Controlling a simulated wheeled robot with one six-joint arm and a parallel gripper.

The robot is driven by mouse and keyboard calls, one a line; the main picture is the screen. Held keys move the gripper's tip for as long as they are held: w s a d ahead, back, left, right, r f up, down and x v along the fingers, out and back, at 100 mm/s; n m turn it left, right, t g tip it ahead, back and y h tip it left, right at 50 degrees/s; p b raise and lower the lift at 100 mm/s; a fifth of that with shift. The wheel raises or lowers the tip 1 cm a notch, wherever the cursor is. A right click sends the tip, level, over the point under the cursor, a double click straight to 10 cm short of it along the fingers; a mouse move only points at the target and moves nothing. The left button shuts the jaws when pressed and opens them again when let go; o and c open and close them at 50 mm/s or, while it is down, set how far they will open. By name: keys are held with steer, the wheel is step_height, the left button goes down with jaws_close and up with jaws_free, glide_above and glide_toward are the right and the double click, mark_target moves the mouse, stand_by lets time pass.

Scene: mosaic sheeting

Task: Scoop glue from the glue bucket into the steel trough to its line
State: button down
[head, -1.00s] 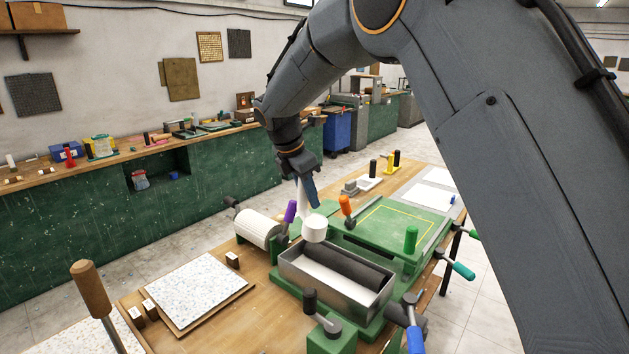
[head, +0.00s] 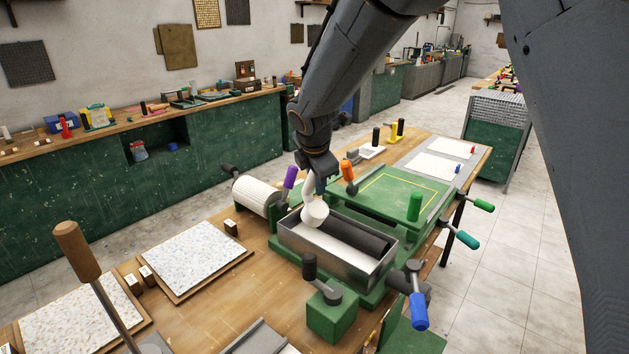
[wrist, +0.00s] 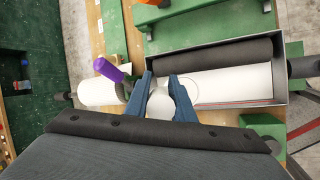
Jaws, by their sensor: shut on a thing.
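My gripper (head: 317,186) is shut on the handle of a white scoop (head: 315,214). The scoop's round cup is tilted over the far left end of the steel trough (head: 325,268). In the wrist view, my blue fingers (wrist: 166,84) stand either side of the white scoop handle (wrist: 160,104), and the cup's outline blends into the white behind it. The trough (wrist: 283,62) holds a dark roller (wrist: 210,60) along one side and a white surface beside it. A thin red line shows along its near inner wall. I cannot make out the glue bucket.
A purple handle (head: 289,177) and white roller (head: 256,196) stand left of the scoop. An orange handle (head: 347,170) and green bed (head: 385,200) lie behind the trough. A black-knobbed crank (head: 310,266) and blue handle (head: 418,310) stand in front. Speckled sheets (head: 192,255) lie left.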

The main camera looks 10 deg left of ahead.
steer(key=shift+f+b, duration=0.35)
steer(key=shift+b, duration=0.05)
steer(key=shift+s+r+p, duration=0.1)
steer(key=shift+r+p, duration=0.1)
steer(key=shift+p, duration=0.1)
steer(key=shift+d+f, duration=0.1)
steer(key=shift+f, duration=0.3)
steer(key=shift+s+d+r+t+y+b, duration=0.3)
steer(key=shift+d+t+y+b, duration=0.25)
steer(key=shift+b, duration=0.75)
stand_by(1.0)
steer(key=shift+s+d+r+m+t+y+b, duration=0.25)
steer(key=shift+y+b, duration=0.2)
steer(key=shift+b, duration=0.65)
steer(key=shift+s+d+m+t+y+b, duration=0.2)
steer(key=shift+d+t+y+b, duration=0.15)
steer(key=shift+b, duration=0.75)
stand_by(2.4)
